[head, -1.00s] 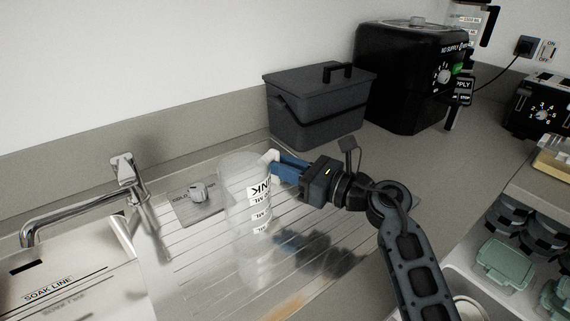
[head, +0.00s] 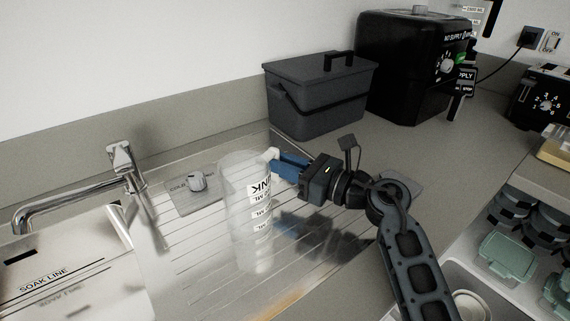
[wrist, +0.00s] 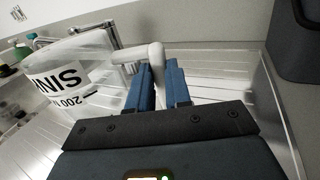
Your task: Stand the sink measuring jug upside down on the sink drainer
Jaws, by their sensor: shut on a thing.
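The clear measuring jug (head: 238,190) is over the ribbed steel sink drainer (head: 190,262), with its printed labels upside down. My gripper (head: 277,164) is shut on the jug's pale handle, on the jug's right side. In the wrist view the jug (wrist: 85,75) is at the left, and the blue fingers (wrist: 158,85) close around its handle. The jug looks roughly upright along its axis, inverted. Its reflection shows below it in the steel. I cannot tell whether its lower rim touches the drainer.
A chrome tap (head: 122,165) and a sink basin marked SOAK LINE (head: 60,270) are at the left. A small knob (head: 197,181) stands on a plate behind the jug. A dark lidded bin (head: 318,95) and a black machine (head: 410,70) stand behind the gripper.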

